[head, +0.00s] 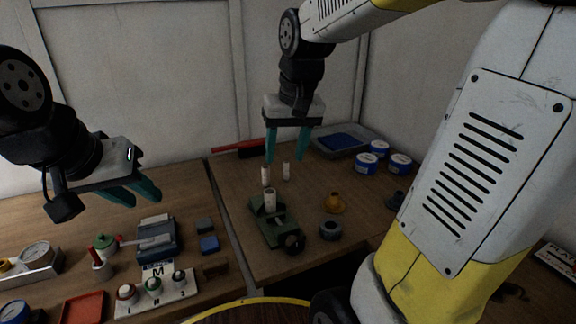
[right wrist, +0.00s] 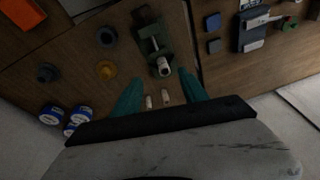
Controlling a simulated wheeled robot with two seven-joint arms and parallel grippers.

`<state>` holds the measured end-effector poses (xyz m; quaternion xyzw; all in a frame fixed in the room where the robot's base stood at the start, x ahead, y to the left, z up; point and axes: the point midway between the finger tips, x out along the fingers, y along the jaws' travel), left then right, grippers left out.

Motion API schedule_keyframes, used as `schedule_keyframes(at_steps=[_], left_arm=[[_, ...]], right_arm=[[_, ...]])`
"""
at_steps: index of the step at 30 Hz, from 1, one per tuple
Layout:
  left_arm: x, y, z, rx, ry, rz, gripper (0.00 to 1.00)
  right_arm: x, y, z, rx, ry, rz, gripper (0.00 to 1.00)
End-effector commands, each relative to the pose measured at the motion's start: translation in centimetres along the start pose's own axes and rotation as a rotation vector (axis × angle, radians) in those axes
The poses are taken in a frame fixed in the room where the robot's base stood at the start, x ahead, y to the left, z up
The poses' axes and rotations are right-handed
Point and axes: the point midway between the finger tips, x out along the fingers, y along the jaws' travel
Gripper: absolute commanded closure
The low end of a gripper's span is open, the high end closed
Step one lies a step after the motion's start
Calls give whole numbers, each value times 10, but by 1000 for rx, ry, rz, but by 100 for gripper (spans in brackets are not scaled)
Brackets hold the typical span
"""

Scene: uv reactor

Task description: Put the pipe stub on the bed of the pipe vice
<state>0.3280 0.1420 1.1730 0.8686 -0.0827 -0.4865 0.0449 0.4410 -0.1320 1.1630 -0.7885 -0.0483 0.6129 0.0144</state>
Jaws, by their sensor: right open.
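The green pipe vice (head: 270,230) sits on the right-hand bench; it also shows in the right wrist view (right wrist: 150,30). A short pale cylinder, apparently the pipe stub (head: 270,198), stands upright at the vice's far end and looks to rest on it; the right wrist view shows its open top (right wrist: 163,67). My right gripper (head: 286,158) is open and empty above and behind the vice. In the right wrist view the stub lies just beyond the fingertips (right wrist: 160,80). My left gripper (head: 143,199) hangs at the left with its fingers apart and empty.
Two slim white cylinders (head: 286,171) stand behind the vice. A yellow-brown fitting (head: 334,203) and a dark ring (head: 330,231) lie right of it. Blue-and-white tins (head: 367,163) and a tray (head: 342,141) are at the back. The left bench holds gauges and a blue-grey device (head: 158,240).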

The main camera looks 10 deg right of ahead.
Motion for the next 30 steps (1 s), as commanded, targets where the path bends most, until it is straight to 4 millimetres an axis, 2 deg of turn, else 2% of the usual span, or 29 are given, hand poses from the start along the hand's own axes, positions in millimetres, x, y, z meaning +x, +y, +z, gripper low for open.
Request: schedule_keyframes(at_steps=[1,6,9,12,17,30], left_arm=[[0,0,0,0,0,0,68],[0,0,0,0,0,0,68],[0,0,0,0,0,0,68],[0,0,0,0,0,0,68],[0,0,0,0,0,0,68],[0,0,0,0,0,0,68]], right_arm=[[-13,2,18,1,50,-13,49],[-34,4,68,-3,185,-55,49],[-38,4,88,-5,245,-72,49],[-38,3,101,-7,282,-82,49],[-38,2,108,-9,302,-88,49],[-38,2,107,-9,301,-88,49]])
